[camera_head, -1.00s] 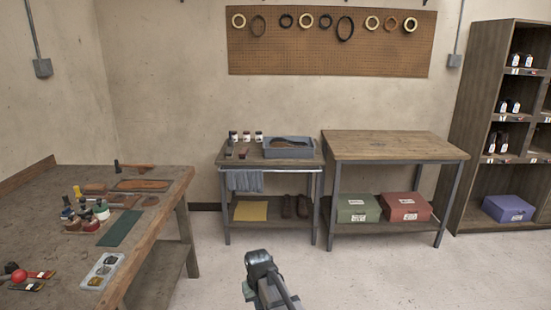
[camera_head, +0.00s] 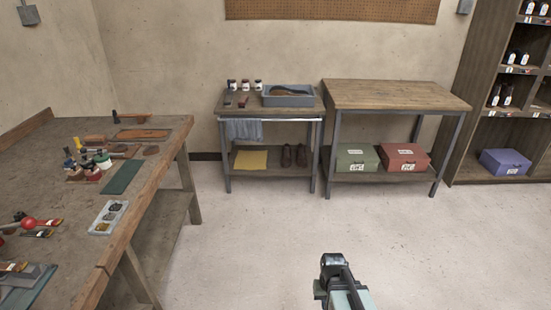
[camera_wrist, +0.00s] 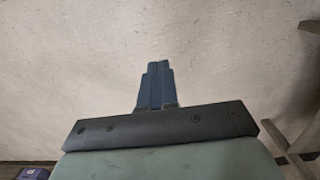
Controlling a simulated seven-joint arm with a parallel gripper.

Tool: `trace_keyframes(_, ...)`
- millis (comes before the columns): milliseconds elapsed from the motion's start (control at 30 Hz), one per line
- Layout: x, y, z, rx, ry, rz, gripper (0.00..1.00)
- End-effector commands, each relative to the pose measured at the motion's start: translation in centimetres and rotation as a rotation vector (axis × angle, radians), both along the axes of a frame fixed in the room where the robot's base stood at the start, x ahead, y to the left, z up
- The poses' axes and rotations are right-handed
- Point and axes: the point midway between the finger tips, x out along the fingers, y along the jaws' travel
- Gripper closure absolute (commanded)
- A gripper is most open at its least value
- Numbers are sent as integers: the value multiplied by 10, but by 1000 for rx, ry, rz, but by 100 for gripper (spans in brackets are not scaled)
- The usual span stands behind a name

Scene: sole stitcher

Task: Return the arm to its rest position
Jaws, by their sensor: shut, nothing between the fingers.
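My arm shows at the bottom of the head view, over open floor to the right of the workbench. In the wrist view my gripper (camera_wrist: 157,68) has its two dark blue fingers together, with nothing between them. Only bare floor lies behind the fingertips. In the head view the fingers cannot be made out.
The workbench (camera_head: 65,209) with tools, bottles and a grey tray (camera_head: 108,217) stands at the left. A small table (camera_head: 228,104) with jars and a grey bin (camera_head: 289,96) and a wooden table (camera_head: 395,95) with boxes below stand at the back. A shelf (camera_head: 475,95) is at the right. The floor (camera_head: 250,245) between is clear.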

Motion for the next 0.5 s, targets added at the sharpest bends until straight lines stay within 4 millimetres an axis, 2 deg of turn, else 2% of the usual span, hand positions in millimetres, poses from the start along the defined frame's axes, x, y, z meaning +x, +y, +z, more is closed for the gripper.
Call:
trace_keyframes(267,-52,0,-51,0,118,-1,100)
trace_keyframes(500,-110,0,-96,0,237,-1,100)
